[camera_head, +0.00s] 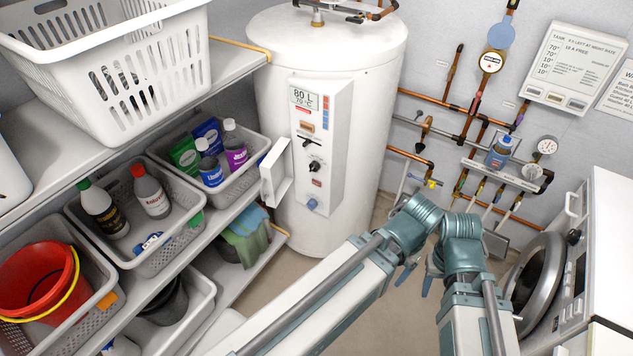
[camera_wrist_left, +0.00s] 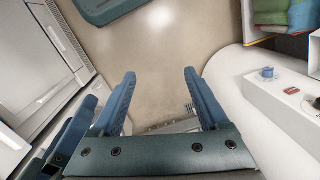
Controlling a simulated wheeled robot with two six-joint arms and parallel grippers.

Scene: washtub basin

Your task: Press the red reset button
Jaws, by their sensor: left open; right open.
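The white water tank (camera_head: 276,150) has a control panel (camera_head: 329,135) on its front, with a door hanging open at its left. A small red button (camera_head: 317,183) sits low on the panel, between a black knob (camera_head: 315,166) and a blue knob (camera_head: 312,204). In the left wrist view the red button (camera_wrist_left: 291,91) shows at the right edge, beside the blue knob. My left gripper (camera_wrist_left: 160,76) is open and empty above the floor, apart from the panel. My right gripper (camera_head: 428,284) is open, right of the tank and partly hidden by my arms.
Shelves with grey bins (camera_head: 180,238), bottles and a white laundry basket (camera_head: 115,65) stand at the left. Copper pipes (camera_head: 440,104) and gauges line the back wall. A white washing machine (camera_head: 610,240) stands at the right. Some floor (camera_head: 275,285) before the tank is clear.

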